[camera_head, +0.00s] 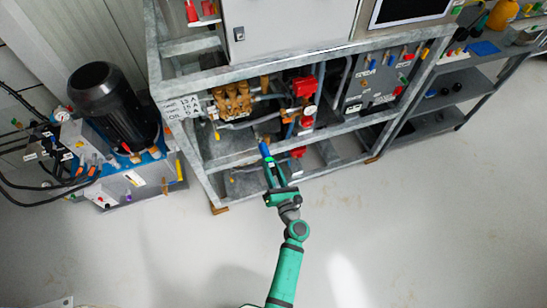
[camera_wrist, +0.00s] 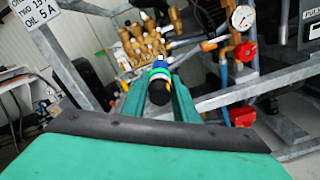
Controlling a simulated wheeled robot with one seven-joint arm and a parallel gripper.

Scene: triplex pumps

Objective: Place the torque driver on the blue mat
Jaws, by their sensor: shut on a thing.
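My gripper (camera_head: 270,170) is stretched out in front of the metal pump frame. It is shut on the torque driver (camera_head: 264,149), whose blue part sticks out past the fingertips. In the wrist view, the torque driver (camera_wrist: 159,82) sits between the two green fingers of my gripper (camera_wrist: 160,95). A flat blue patch, which looks like the blue mat (camera_head: 484,48), lies on the grey bench at the upper right, well away from my gripper.
The pump frame (camera_head: 190,105) with brass valves (camera_head: 232,99) and red fittings (camera_head: 304,87) stands right ahead of my gripper. A black motor unit (camera_head: 105,100) stands at left. The floor in front is clear.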

